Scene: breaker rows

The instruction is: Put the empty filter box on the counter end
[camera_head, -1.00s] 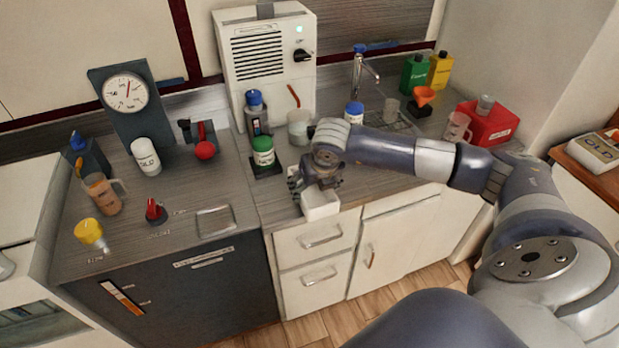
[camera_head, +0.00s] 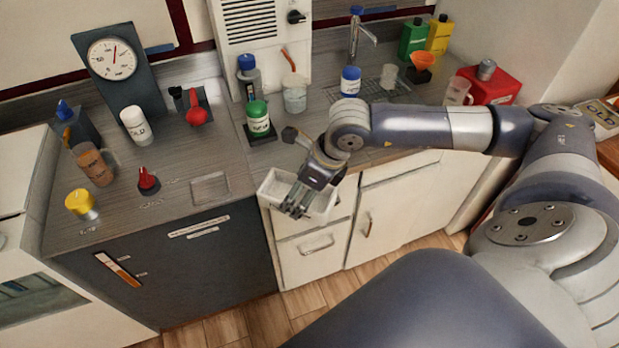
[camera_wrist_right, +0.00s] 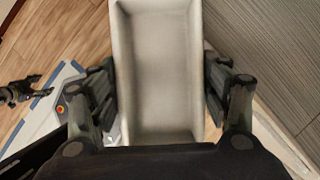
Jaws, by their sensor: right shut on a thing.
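The empty filter box is a white, open-topped rectangular tray (camera_head: 274,187) at the counter's front edge, just right of the dark cabinet. My right gripper (camera_head: 308,190) is shut on it, and its fingers cover part of it. In the right wrist view the box (camera_wrist_right: 158,70) lies between the two fingers (camera_wrist_right: 160,100), and its inside is bare. The box overlaps the front edge in the picture, above the drawers; I cannot tell whether it touches the counter (camera_head: 225,150). A dark jointed part at the wrist view's left edge may be my left gripper (camera_wrist_right: 18,90).
A green-capped jar (camera_head: 258,120) on a black base, a beaker (camera_head: 294,95) and a blue-capped jar (camera_head: 350,82) stand behind the box. A shallow square plate (camera_head: 210,189) and a red knob (camera_head: 147,180) are to its left. Bare counter lies between plate and jar.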

